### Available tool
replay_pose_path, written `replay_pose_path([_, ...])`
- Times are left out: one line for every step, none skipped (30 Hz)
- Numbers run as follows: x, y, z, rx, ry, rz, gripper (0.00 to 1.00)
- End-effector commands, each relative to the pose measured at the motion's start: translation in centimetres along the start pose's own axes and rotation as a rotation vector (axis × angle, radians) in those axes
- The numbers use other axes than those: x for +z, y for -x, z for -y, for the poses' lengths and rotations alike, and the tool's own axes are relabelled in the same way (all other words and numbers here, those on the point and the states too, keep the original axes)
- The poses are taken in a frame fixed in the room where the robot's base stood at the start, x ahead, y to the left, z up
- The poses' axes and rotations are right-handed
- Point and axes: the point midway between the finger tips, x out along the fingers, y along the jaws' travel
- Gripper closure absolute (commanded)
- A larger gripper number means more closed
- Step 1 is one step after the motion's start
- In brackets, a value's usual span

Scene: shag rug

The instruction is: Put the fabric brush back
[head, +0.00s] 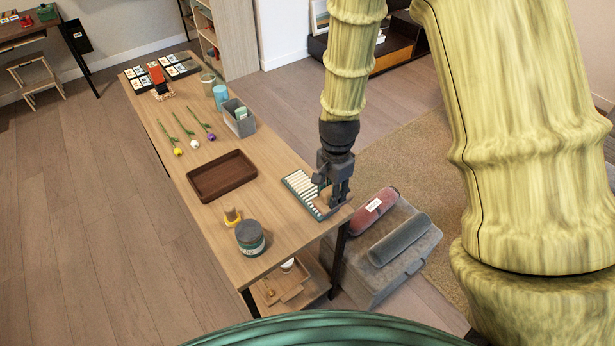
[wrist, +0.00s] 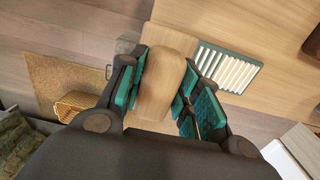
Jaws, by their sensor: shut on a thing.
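The fabric brush has a pale wooden body, seen large between the fingers in the wrist view (wrist: 166,80) and partly hidden by the fingers in the head view (head: 324,198). My gripper (head: 333,194) is shut on it, with teal finger pads on both sides in the wrist view (wrist: 160,95). It points down at the table's right front corner. A teal-framed tray with white slats (head: 301,185) lies at or just behind the brush in the head view. It also shows beside the brush in the wrist view (wrist: 227,68). I cannot tell whether the brush touches it.
A grey ottoman (head: 385,270) with two rolls stands right of the table.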

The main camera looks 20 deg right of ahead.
Motion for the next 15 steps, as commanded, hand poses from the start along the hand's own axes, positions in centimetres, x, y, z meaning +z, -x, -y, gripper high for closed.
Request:
replay_pose_path([0.0, 0.2, 1.2, -0.001, 0.002, -0.001, 0.97])
replay_pose_path([0.0, 0.1, 1.8, -0.001, 0.003, -0.002, 0.97])
replay_pose_path([0.1, 0.0, 2.6, 0.0, 0.004, -0.002, 0.97])
replay_pose_path([0.1, 0.0, 3.2, -0.001, 0.004, -0.002, 0.97])
replay_pose_path([0.1, -0.1, 3.8, 0.0, 0.004, -0.001, 0.97])
replay_pose_path([0.2, -0.1, 4.7, -0.001, 0.004, -0.001, 0.97])
replay_pose_path([0.2, -0.2, 5.3, -0.001, 0.005, -0.001, 0.97])
replay_pose_path([0.2, -0.2, 5.9, -0.001, 0.005, -0.001, 0.97])
replay_pose_path([0.3, -0.3, 6.6, 0.0, 0.005, 0.0, 0.97])
replay_pose_path([0.3, -0.4, 7.2, -0.001, 0.005, -0.001, 0.97])
replay_pose_path([0.4, -0.5, 7.8, -0.001, 0.006, -0.001, 0.97])
replay_pose_path([0.4, -0.5, 8.4, -0.001, 0.006, -0.001, 0.97])
replay_pose_path([0.4, -0.6, 8.8, 0.0, 0.006, -0.001, 0.97])
replay_pose_path([0.4, -0.7, 9.1, 0.0, 0.006, 0.0, 0.97])
replay_pose_path([0.4, -0.7, 9.6, -0.001, 0.005, -0.001, 0.97])
